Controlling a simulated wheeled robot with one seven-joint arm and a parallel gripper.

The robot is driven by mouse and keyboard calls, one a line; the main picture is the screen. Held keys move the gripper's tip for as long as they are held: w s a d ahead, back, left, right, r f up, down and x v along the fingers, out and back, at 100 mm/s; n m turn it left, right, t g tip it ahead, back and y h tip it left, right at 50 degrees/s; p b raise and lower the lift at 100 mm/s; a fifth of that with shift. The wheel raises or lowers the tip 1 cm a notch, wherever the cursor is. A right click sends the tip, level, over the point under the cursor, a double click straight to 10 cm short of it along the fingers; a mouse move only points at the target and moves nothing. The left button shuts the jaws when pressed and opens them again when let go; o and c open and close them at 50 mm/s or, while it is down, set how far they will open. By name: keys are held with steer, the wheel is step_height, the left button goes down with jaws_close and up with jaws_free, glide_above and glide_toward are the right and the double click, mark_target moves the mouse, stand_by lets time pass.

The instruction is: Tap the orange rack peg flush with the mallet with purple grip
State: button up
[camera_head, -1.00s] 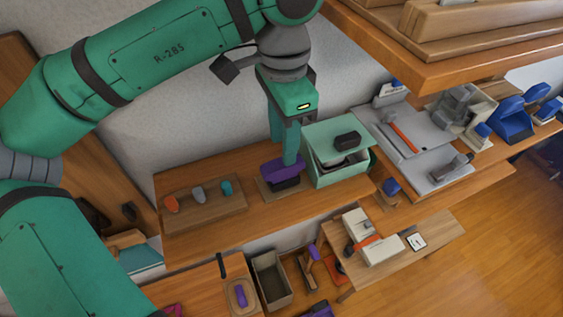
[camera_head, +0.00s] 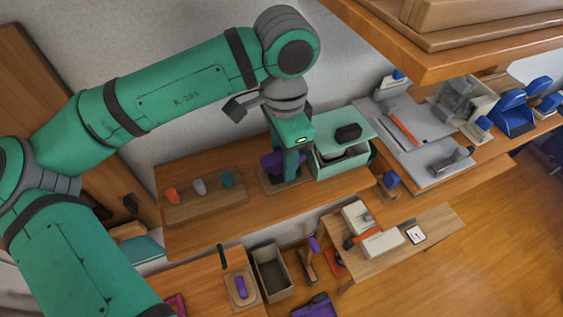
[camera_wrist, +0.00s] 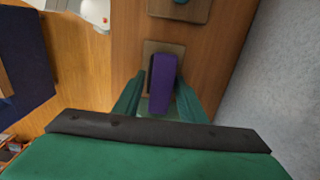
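The mallet with the purple grip (camera_head: 272,164) lies on a small wooden base on the desk, beside the green box; its head cannot be made out. My gripper (camera_head: 290,170) is lowered at it. In the wrist view the two green fingers stand apart, one on each side of the purple grip (camera_wrist: 163,85); contact cannot be told. The orange peg (camera_head: 172,196) stands in the wooden rack (camera_head: 215,207) at the left of the desk. A grey peg (camera_head: 200,187) and a teal peg (camera_head: 227,180) stand beside it.
The green box (camera_head: 343,165) with a dark handle stands just right of my gripper. A wooden shelf (camera_head: 440,62) overhangs at upper right. A grey bin (camera_head: 271,274) and a lower table (camera_head: 442,222) are in front. Desk between rack and mallet is clear.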

steer(key=c, duration=0.9)
steer(key=shift+w+r, duration=0.1)
steer(key=shift+r, duration=1.9)
